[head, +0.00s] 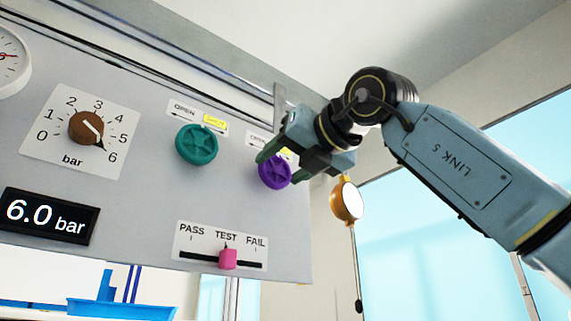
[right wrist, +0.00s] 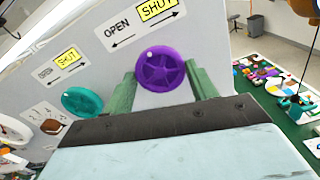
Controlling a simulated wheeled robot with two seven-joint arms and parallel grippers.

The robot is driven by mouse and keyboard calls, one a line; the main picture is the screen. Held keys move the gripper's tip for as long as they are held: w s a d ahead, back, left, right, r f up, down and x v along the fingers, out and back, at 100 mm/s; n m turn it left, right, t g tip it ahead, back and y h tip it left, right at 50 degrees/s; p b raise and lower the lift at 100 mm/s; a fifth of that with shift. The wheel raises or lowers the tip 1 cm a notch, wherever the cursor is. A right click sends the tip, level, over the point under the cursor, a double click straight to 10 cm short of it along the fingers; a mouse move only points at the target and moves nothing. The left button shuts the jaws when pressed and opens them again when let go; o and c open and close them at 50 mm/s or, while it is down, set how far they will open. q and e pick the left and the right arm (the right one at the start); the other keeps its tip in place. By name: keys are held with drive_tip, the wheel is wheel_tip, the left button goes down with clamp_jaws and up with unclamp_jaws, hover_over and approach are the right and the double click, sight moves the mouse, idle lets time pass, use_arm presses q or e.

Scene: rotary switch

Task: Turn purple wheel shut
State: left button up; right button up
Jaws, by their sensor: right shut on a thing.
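The purple wheel (head: 273,174) is a round spoked knob on the grey panel, partly hidden by my right gripper (head: 283,164) in the head view. The right wrist view shows the purple wheel (right wrist: 161,71) nearly whole, with a small pale dot near its upper left. The green fingers of my right gripper (right wrist: 160,80) stand one on each side of its rim, shut on it. Above the wheel a label (right wrist: 138,28) reads OPEN on the left and SHUT in yellow on the right, with a double arrow. My left gripper is not in view.
A teal wheel (head: 197,145) sits left of the purple one. A brown knob (head: 86,128) on a bar scale points near 6, above a display (head: 46,215) reading 6.0 bar. A pink slider (head: 228,259) stands at TEST. An orange round-ended object (head: 346,201) hangs right of the panel.

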drive_tip(key=shift+f, duration=0.15)
drive_tip(key=o, duration=1)
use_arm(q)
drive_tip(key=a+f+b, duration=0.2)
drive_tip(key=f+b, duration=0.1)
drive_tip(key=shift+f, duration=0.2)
use_arm(e)
drive_tip(key=v, duration=1.3)
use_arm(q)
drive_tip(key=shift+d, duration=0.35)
use_arm(e)
drive_tip(key=shift+s+d, duration=0.1)
drive_tip(key=shift+s, duration=0.05)
